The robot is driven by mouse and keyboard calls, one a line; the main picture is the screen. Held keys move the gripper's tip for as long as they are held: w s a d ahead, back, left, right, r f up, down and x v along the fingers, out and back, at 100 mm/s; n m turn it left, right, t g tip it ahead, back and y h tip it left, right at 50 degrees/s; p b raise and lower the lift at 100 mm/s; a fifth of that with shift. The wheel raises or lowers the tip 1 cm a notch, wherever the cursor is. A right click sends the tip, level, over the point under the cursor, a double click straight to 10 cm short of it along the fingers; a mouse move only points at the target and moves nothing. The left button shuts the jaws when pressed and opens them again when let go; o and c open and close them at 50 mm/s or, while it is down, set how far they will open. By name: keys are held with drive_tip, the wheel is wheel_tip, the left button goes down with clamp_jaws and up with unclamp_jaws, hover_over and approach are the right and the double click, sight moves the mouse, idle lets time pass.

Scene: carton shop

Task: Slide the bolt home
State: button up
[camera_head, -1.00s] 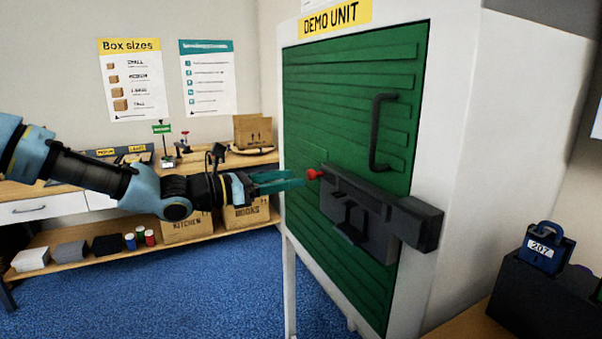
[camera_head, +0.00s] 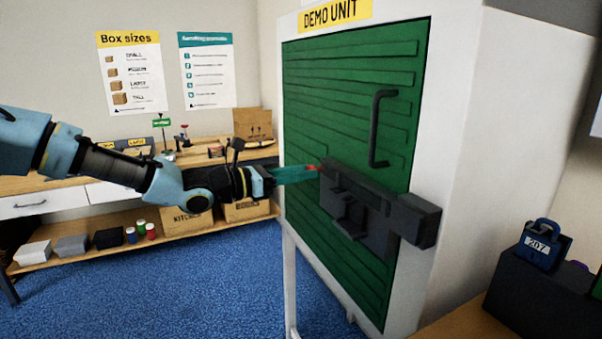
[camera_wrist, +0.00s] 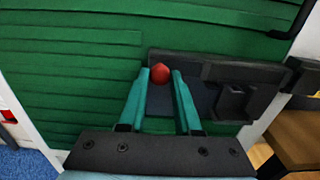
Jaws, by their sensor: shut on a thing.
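The dark grey bolt assembly (camera_head: 352,208) is mounted on the green ribbed door (camera_head: 340,110) of the demo unit. Its right end reaches a dark block, the keeper (camera_head: 418,221), on the white frame. The bolt's red knob (camera_wrist: 160,73) sits between my two teal fingertips in the wrist view. My gripper (camera_head: 312,171) is shut on the red knob at the left end of the bolt; in the head view the fingers mostly cover the knob. The wrist view also shows the bolt housing (camera_wrist: 235,88) to the right of the fingers. How far the bolt sits inside the keeper cannot be told.
A dark door handle (camera_head: 380,128) stands out above the bolt. A blue padlock marked 207 (camera_head: 540,243) rests on a dark box (camera_head: 530,290) at the lower right. A wooden workbench (camera_head: 60,187) with a lower shelf stands behind my arm. Blue carpet (camera_head: 200,290) is clear.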

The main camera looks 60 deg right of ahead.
clamp_jaws()
idle(0.8)
